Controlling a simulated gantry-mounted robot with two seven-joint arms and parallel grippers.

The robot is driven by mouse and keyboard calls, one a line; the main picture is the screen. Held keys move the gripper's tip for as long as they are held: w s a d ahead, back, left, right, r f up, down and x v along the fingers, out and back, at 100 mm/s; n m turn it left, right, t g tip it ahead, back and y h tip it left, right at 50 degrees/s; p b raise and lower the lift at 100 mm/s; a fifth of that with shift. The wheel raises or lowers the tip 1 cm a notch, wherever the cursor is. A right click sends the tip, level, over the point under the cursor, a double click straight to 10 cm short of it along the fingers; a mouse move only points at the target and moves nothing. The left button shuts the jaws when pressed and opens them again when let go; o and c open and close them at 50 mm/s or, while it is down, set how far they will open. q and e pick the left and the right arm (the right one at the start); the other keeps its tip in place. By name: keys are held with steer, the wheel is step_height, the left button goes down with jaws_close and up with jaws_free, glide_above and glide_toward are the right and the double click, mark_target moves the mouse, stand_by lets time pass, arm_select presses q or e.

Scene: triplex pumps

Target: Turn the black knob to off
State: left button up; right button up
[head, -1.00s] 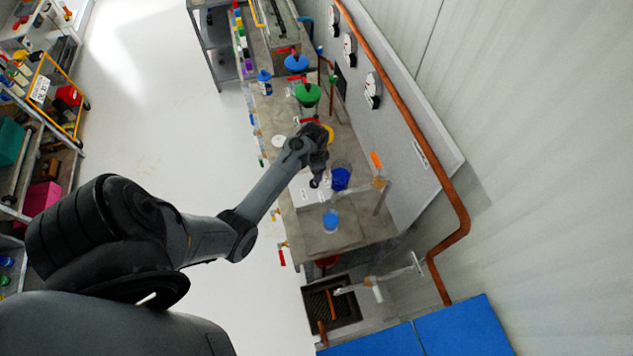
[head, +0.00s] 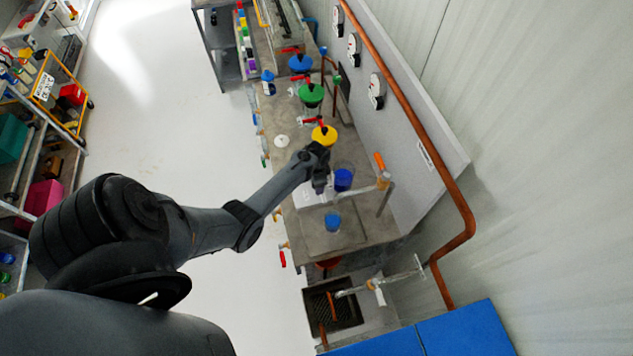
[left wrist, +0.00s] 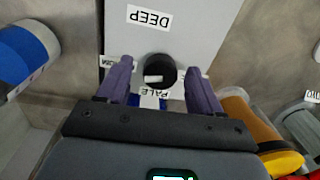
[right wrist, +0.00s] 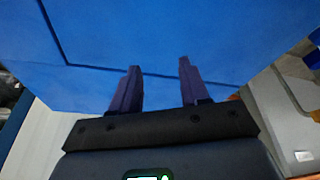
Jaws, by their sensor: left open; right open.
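In the left wrist view the black knob (left wrist: 160,72) sits on a light grey panel (left wrist: 188,35). It is round, with a white pointer mark near its lower left. Upside-down labels read DEEP (left wrist: 150,17) above it and PALE (left wrist: 155,93) below it. Other small labels at its sides are partly hidden by my fingers and unreadable. My left gripper (left wrist: 160,66) is open, its fingers on either side of the knob with gaps. In the head view my left gripper (head: 320,187) is over the bench and hides the knob. My right gripper (right wrist: 158,65) is open and empty.
Yellow (head: 324,135), green (head: 311,95) and blue (head: 300,63) topped vessels line the bench. A copper pipe (head: 415,145) runs along the wall. My right gripper faces a blue surface (right wrist: 220,35).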

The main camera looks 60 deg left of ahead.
arm_select(q)
steer(key=shift+c, duration=0.4)
steer(key=c, duration=1)
arm_select(e)
steer(key=shift+d, duration=0.1)
arm_select(q)
steer(key=shift+n, duration=0.3)
arm_select(e)
steer(key=shift+r, duration=0.1)
